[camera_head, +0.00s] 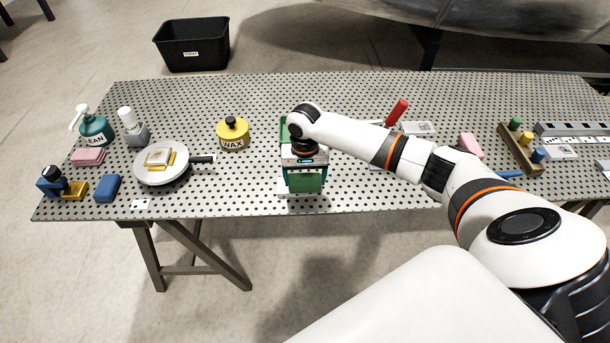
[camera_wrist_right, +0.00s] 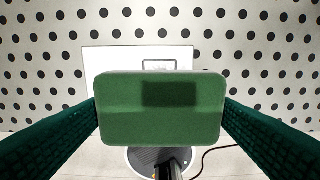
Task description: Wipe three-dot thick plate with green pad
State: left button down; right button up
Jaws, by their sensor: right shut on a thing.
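My right gripper (camera_head: 305,168) points down over the front middle of the perforated table. It is shut on a green pad (camera_head: 305,182), which lies between its two teal fingers in the right wrist view (camera_wrist_right: 160,110). A pale plate (camera_head: 284,187) lies under the pad. In the wrist view the plate (camera_wrist_right: 98,62) shows beyond the pad's far edge and left side, with part of a dark outline mark. The pad covers the rest, so I cannot see any dots. I cannot tell whether the pad touches the plate. My left gripper is out of view.
A red-handled tool (camera_head: 397,112), another plate (camera_head: 418,127) and a peg block (camera_head: 520,152) are to the right. A black bin (camera_head: 190,45) stands behind the table.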

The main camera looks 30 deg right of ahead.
jog(key=shift+f, duration=0.85)
jog(key=shift+w, duration=0.1)
jog(key=shift+w+d+r+b, duration=0.1)
jog(key=shift+w+d+b, duration=0.1)
jog(key=shift+w+d, duration=0.25)
jog(key=shift+w+d+f+b, duration=0.1)
jog(key=shift+w+d+b, duration=0.1)
jog(key=shift+w, duration=0.45)
jog(key=shift+w+d+r+b, duration=0.1)
jog(key=shift+w+d+b, duration=0.1)
jog(key=shift+w+d, duration=0.25)
jog(key=shift+a+p, duration=0.1)
jog(key=shift+p, duration=0.5)
jog(key=s+a+p, duration=0.1)
jog(key=s+p, duration=0.1)
jog(key=p, duration=0.1)
jog(key=shift+a, duration=0.1)
jog(key=shift+s+a+p, duration=0.4)
jog(key=shift+s+p, duration=0.25)
jog(key=shift+p, duration=0.3)
jog(key=shift+s+a+f, duration=0.1)
jog(key=shift+s+f, duration=0.05)
jog(key=shift+f, duration=0.2)
